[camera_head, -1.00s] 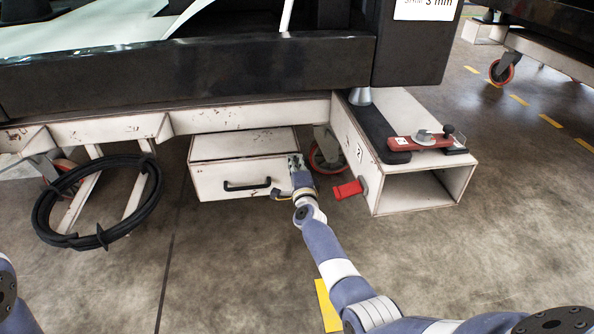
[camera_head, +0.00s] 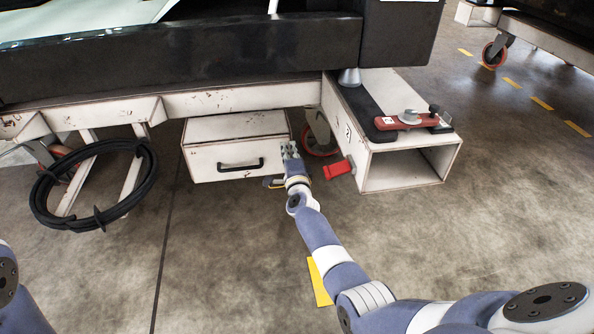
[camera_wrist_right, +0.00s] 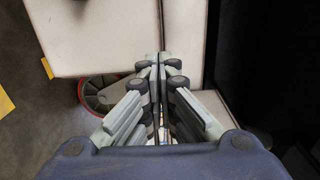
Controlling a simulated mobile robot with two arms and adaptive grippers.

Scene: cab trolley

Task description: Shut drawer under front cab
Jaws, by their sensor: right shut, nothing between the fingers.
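The drawer (camera_head: 215,172) is a white box with a black bar handle (camera_head: 240,166) on its front. It sits low under the black front cab (camera_head: 190,62), and its white top shows forward of the trolley frame. I cannot tell how far it is pulled out. My right gripper (camera_head: 290,150) is shut and empty at the right end of the drawer front; contact is unclear. Its closed fingers also show in the right wrist view (camera_wrist_right: 161,62), against pale panels. My left gripper is out of view.
Right of the drawer are an orange-rimmed caster (camera_head: 322,140), a red handle (camera_head: 338,170) and an open white box section (camera_head: 405,170). A coiled black hose (camera_head: 40,200) hangs at left. The floor in front is clear, with a yellow strip (camera_head: 319,283).

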